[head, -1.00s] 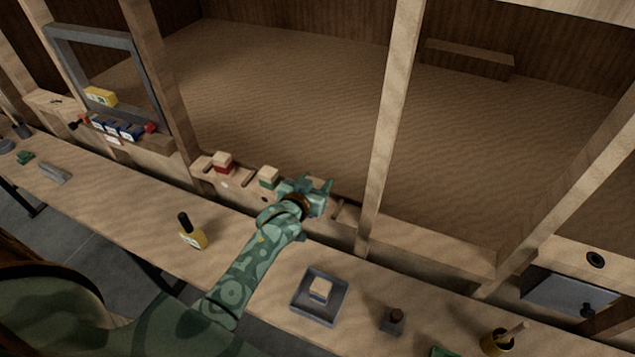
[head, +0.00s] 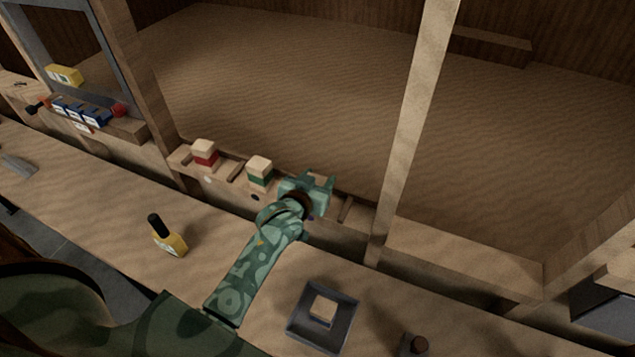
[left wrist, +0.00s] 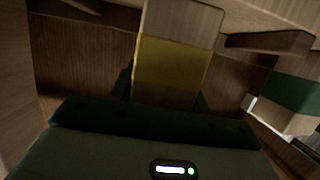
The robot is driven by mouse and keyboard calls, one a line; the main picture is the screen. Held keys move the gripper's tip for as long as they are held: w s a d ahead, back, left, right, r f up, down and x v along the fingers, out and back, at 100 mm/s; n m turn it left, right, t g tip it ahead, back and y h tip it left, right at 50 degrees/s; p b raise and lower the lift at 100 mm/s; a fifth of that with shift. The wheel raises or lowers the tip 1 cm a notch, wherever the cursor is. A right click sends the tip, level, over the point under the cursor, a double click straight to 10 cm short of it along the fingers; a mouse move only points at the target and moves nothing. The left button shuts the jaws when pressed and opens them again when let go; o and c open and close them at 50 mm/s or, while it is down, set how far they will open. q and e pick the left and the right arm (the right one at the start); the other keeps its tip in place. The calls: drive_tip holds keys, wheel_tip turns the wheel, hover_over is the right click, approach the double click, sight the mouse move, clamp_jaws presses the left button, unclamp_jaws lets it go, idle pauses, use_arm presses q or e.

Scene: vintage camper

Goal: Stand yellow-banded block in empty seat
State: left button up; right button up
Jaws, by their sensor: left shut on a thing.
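The yellow-banded block (left wrist: 172,62) shows in the left wrist view, pale wood with a wide yellow band, between the fingers of my left gripper (left wrist: 168,100). In the head view my left gripper (head: 312,187) is at the wooden rack (head: 228,185), right of the green-banded block, and it hides the yellow-banded block. The red-banded block (head: 205,153) and the green-banded block (head: 259,172) stand upright on the rack. The green-banded one also shows at the right of the left wrist view (left wrist: 296,92). I cannot tell whether the held block touches the rack. My right gripper is not in view.
A yellow bottle with a black top (head: 169,236) stands on the counter. A grey tray (head: 345,335) holds a pale block (head: 323,308). A wooden post (head: 412,130) rises right of the gripper. Blue boxes (head: 82,112) sit on a ledge at left.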

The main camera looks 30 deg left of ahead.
use_arm(q)
drive_tip(key=shift+d+r, duration=0.15)
drive_tip(key=shift+f, duration=0.2)
drive_tip(key=o, duration=1)
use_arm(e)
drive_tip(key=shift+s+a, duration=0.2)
use_arm(q)
drive_tip(key=shift+r, duration=0.15)
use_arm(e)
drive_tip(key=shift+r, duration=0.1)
use_arm(q)
drive_tip(key=shift+s+r, duration=0.15)
drive_tip(key=shift+s, duration=0.2)
drive_tip(key=p+v, duration=0.2)
drive_tip(key=v, duration=0.9)
drive_tip(key=shift+s, duration=0.15)
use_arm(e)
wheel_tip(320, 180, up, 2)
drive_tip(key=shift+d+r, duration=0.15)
